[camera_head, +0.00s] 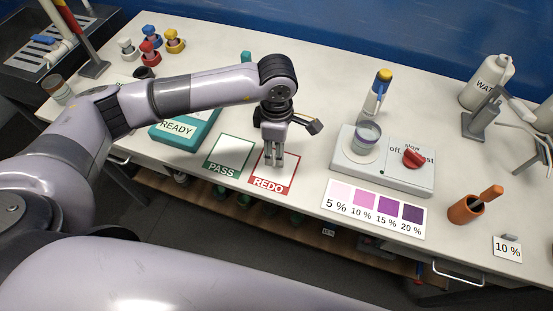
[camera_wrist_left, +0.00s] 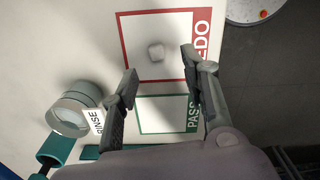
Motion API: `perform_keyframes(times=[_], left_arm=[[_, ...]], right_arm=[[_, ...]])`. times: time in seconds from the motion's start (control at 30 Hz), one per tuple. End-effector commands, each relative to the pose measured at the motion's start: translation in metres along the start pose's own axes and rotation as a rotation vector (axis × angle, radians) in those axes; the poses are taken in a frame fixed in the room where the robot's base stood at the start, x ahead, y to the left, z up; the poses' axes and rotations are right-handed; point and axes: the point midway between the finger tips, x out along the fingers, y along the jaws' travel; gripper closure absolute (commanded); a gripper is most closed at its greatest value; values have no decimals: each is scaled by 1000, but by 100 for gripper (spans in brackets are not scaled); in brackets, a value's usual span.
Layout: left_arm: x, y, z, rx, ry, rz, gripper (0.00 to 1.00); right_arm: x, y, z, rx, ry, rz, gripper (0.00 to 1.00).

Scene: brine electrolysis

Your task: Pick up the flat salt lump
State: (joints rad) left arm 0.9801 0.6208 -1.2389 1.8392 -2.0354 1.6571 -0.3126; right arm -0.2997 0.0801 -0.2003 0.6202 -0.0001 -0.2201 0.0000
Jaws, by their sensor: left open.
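A small whitish salt lump (camera_wrist_left: 156,52) lies on the white inside of the red-framed REDO square (camera_wrist_left: 126,47) in the left wrist view. The REDO square (camera_head: 289,178) also shows in the head view, where I cannot make out the lump near the fingers. My left gripper (camera_head: 273,162) points down over this square. In the left wrist view its two fingers (camera_wrist_left: 160,68) are apart, with nothing between the tips. The lump shows a little beyond the tips, between their lines. My right gripper is not in view.
The green PASS square (camera_head: 228,150) lies beside REDO. A teal READY box (camera_head: 204,130) stands left of it. A stirrer plate (camera_head: 400,178) with a glass dish (camera_head: 367,138), a colour chart (camera_head: 330,203) and a mortar (camera_head: 464,209) are to the right.

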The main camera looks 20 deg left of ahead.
Motion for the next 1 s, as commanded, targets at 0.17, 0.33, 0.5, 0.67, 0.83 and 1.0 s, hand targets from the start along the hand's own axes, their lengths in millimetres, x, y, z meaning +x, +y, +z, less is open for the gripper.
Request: perform_keyframes(times=[0.17,0.33,0.5,0.67,0.83,1.0], left_arm=[[10,0,0,1,0,-1,58],[30,3,-1,-2,2,-5,58],[54,4,0,0,-1,-3,58],[62,5,-1,0,0,0,58],[62,5,-1,0,-1,0,60],[61,5,-1,0,0,0,71]], right_arm=[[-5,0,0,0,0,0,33],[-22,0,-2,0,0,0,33],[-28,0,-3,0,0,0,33],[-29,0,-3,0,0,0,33],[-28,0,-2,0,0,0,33],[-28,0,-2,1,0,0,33]])
